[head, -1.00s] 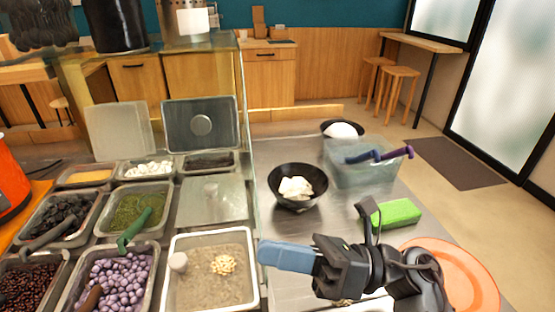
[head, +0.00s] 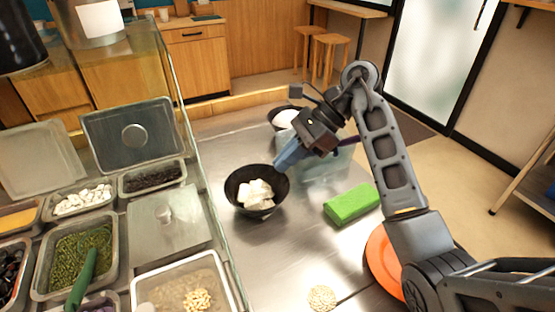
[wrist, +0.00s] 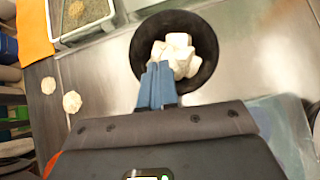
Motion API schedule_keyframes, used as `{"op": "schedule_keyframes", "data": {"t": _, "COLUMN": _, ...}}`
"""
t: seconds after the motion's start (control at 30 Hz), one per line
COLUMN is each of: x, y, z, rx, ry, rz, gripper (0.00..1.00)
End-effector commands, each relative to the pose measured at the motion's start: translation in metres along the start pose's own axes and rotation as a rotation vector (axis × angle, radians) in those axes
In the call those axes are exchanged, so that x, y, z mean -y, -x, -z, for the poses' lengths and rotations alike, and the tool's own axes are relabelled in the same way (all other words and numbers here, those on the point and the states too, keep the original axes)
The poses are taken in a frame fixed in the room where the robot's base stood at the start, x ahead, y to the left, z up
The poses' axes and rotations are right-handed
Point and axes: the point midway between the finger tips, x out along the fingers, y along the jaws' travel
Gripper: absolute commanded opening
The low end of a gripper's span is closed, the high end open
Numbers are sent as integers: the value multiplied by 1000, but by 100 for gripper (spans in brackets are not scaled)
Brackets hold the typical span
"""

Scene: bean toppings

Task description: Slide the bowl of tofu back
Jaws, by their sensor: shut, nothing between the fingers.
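A black bowl (head: 239,204) with white tofu cubes (head: 257,193) stands on the steel counter, right of the glass partition. In the wrist view the bowl (wrist: 208,45) and its tofu (wrist: 176,54) lie just beyond my fingers. My gripper (head: 279,165) is shut and empty, its blue fingers together at the bowl's far right rim. In the wrist view the blue fingertips (wrist: 158,68) overlap the bowl's near edge. I cannot tell whether they touch it.
A second black bowl (head: 274,115) with white contents and a clear bin (head: 327,172) stand behind my gripper. A green block (head: 351,204) and an orange plate (head: 382,262) lie to the right. The steel counter (head: 270,258) before the bowl is mostly clear.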

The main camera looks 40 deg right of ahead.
Motion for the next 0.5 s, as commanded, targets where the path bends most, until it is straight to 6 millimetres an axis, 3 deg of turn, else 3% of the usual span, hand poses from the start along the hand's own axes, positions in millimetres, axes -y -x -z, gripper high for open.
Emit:
{"op": "schedule_keyframes", "data": {"t": 0.4, "x": -2, "y": -80, "z": -2, "rx": 2, "ry": -1, "rz": -5, "gripper": 0}}
{"op": "schedule_keyframes", "data": {"t": 0.5, "x": -1, "y": -90, "z": -14, "rx": 1, "ry": 2, "rz": -3, "gripper": 0}}
